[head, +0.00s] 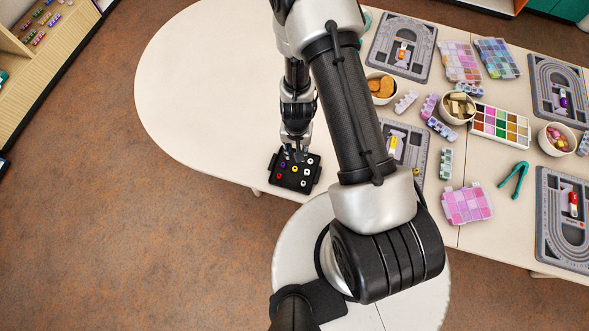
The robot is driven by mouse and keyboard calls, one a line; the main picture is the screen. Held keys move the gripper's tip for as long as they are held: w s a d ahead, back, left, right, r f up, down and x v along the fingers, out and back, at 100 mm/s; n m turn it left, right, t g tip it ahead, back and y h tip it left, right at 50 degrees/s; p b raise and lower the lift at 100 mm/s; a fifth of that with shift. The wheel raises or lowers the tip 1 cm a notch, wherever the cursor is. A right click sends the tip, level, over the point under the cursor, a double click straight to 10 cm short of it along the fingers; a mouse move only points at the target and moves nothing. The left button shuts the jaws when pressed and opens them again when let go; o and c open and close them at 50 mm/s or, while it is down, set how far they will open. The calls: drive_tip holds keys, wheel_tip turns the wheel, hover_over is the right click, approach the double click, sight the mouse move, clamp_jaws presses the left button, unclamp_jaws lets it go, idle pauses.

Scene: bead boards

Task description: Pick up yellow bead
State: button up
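A small black tray (295,187) lies near the front edge of the pale table, with several small coloured beads on it. The yellow bead (295,170) is near the tray's middle, among purple, red and white beads. My gripper (295,157) points down over the back part of the tray, just behind the yellow bead in the picture. It hides part of the tray's back row. The fingertips are small and dark against the tray, so I cannot tell how far apart they are or whether they touch anything.
Right of my arm are grey bead boards (402,47), a bowl of orange pieces (381,87), a paint palette (500,126), pink bead boxes (466,204) and green tweezers (514,180). The table's left part (200,90) is clear. A wooden shelf (30,80) stands at far left.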

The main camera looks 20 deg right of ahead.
drive_tip(key=b, duration=0.9)
hover_over(295, 167)
drive_tip(key=f, duration=0.9)
drive_tip(key=shift+s+f, duration=0.3)
drive_tip(key=shift+s, duration=0.1)
wheel_tip(295, 167, down, 5)
drive_tip(key=b, duration=0.4)
drive_tip(key=shift+w+f, duration=0.15)
drive_tip(key=c, duration=0.5)
